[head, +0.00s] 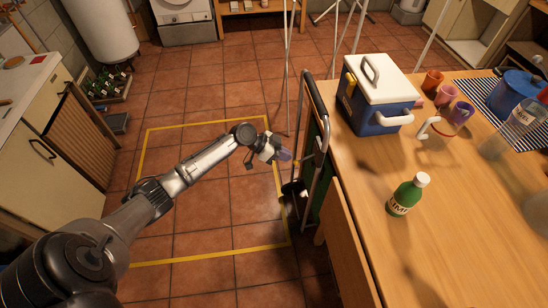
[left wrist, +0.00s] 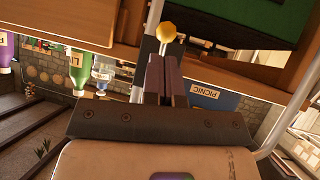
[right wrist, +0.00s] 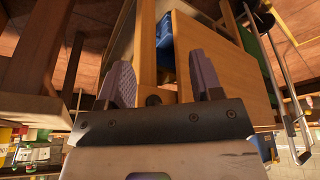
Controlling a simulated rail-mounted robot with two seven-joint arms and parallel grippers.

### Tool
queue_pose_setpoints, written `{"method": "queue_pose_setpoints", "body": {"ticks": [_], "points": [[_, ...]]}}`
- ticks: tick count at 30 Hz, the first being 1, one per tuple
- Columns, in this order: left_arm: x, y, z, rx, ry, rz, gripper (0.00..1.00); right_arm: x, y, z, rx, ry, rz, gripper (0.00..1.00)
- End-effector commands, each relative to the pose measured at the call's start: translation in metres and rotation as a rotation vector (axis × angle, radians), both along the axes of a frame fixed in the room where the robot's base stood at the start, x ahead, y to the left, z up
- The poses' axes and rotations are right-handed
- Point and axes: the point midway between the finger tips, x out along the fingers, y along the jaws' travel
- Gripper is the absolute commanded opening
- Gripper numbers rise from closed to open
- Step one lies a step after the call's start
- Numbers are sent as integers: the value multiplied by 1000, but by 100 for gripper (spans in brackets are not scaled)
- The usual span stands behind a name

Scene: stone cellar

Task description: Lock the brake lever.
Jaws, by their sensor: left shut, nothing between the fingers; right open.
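The brake lever shows in the left wrist view as a rod with a yellow ball knob (left wrist: 166,32), just past my fingertips. In the head view it is small, beside a dark trolley frame with a tubular handle (head: 315,98) at the table's left side. My left gripper (head: 285,155) is shut and empty close to the lever; its two fingers (left wrist: 166,62) are together in the left wrist view. I cannot tell whether they touch the knob. The lever's base is hidden. My right gripper (right wrist: 162,72) is open and empty; it is not in the head view.
The wooden table (head: 440,230) carries a blue and white cooler (head: 378,100), a green bottle (head: 408,194), cups and a blue pot (head: 512,95). A yellow floor outline (head: 200,122) surrounds open tile left of it. Wooden table parts (right wrist: 146,45) stand near my right gripper.

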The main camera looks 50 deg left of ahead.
Motion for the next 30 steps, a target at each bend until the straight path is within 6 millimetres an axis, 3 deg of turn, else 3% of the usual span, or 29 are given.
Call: {"method": "queue_pose_setpoints", "body": {"ticks": [18, 30], "points": [[0, 2, 20, 3, 0, 2, 0, -2, -3, 18, -8, -5, 6, 59], [0, 2, 21, 3, 1, 2, 0, -2, -3, 17, -9, -4, 5, 59]]}}
